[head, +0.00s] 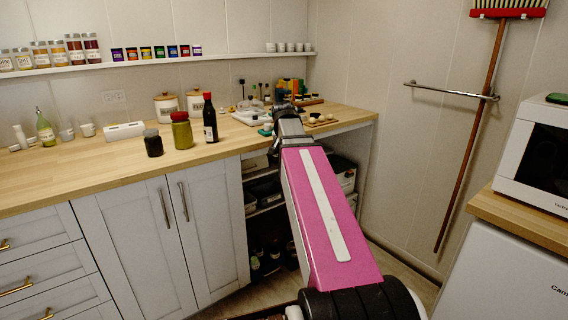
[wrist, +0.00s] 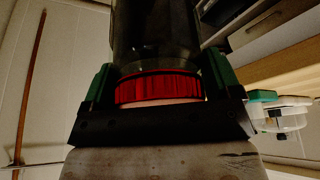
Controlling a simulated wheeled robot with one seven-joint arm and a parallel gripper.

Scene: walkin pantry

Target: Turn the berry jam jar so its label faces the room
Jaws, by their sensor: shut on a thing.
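In the wrist view, a dark glass jar (wrist: 155,35) with a ribbed red lid (wrist: 158,88) fills the top middle. My gripper (wrist: 160,80) is shut on this red-lidded jar, with a green-padded finger on each side near the lid. No label shows on the visible part of the jar, and I cannot read what it holds. In the head view, my gripper (head: 288,112) is over the right part of the wooden counter (head: 85,172), and my pink arm hides most of it. The held jar cannot be made out there.
A dark jar (head: 153,142), a green jar with a red lid (head: 182,130) and a dark bottle (head: 209,118) stand left of my gripper. White canisters (head: 195,103) stand behind them. A board with small items (head: 322,120) lies to the right. The counter's front left is clear.

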